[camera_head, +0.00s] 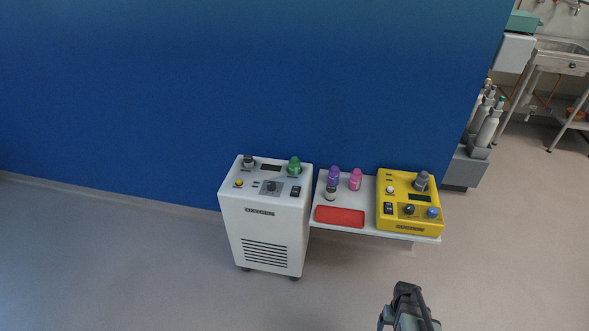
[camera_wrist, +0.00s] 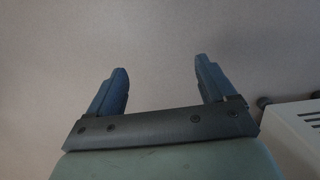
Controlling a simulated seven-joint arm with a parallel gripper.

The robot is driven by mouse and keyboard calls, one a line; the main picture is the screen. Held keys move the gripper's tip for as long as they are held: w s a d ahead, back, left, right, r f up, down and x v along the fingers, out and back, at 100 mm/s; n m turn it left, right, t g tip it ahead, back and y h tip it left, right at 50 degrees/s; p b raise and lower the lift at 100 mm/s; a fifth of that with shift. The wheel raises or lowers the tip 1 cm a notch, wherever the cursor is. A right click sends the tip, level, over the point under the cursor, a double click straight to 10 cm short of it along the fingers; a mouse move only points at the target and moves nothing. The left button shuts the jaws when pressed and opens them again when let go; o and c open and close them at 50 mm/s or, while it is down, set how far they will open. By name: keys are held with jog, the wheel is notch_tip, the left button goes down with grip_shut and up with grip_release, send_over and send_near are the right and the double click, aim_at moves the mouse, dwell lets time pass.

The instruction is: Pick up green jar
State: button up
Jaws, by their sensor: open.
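The green jar (camera_head: 294,166) stands upright on the top of the white machine (camera_head: 265,225), near its back right corner. My gripper (camera_head: 398,312) is at the bottom of the head view, low and to the right of the machine, well apart from the jar. In the wrist view my gripper (camera_wrist: 160,85) has its two fingers spread wide with only bare floor between them. The jar is not in the wrist view; a corner of the white machine (camera_wrist: 298,130) shows there at the lower right.
Right of the machine, a white shelf (camera_head: 372,233) bears a purple jar (camera_head: 333,175), a pink jar (camera_head: 356,179), a small grey jar (camera_head: 330,193), a red tray (camera_head: 340,216) and a yellow device (camera_head: 409,214). A blue wall (camera_head: 240,80) stands behind. The front floor is clear.

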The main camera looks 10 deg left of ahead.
jog(key=w+d+r+t+h, duration=0.15)
jog(key=w+d+r, duration=0.25)
jog(key=w+d, duration=0.5)
jog(key=w+d+r+t+h, duration=0.1)
jog(key=w+d+r+t, duration=0.3)
jog(key=w+d, duration=0.55)
jog(key=w+d+r+t+h, duration=0.1)
jog(key=w+d+r, duration=0.45)
jog(key=w, duration=0.65)
jog(key=w+a+r+n+t, duration=0.1)
jog(key=w+a+r, duration=0.4)
jog(key=w+r, duration=0.75)
jog(key=w+a+r+n+t, duration=0.1)
jog(key=w+a+r, duration=0.3)
jog(key=w+r, duration=0.8)
jog(key=r+n+g+y, duration=0.2)
jog(key=n+g+y, duration=0.2)
jog(key=n+g, duration=0.25)
send_over(296, 158)
notch_tip(296, 158, down, 9)
jog(key=shift+w+r, duration=0.1)
jog(key=shift+r, duration=0.05)
jog(key=shift+s+a+f, duration=0.15)
jog(key=shift+f, duration=1.15)
jog(key=shift+s+a+f, duration=0.1)
jog(key=shift+a+f, duration=0.05)
jog(key=shift+f, duration=1.1)
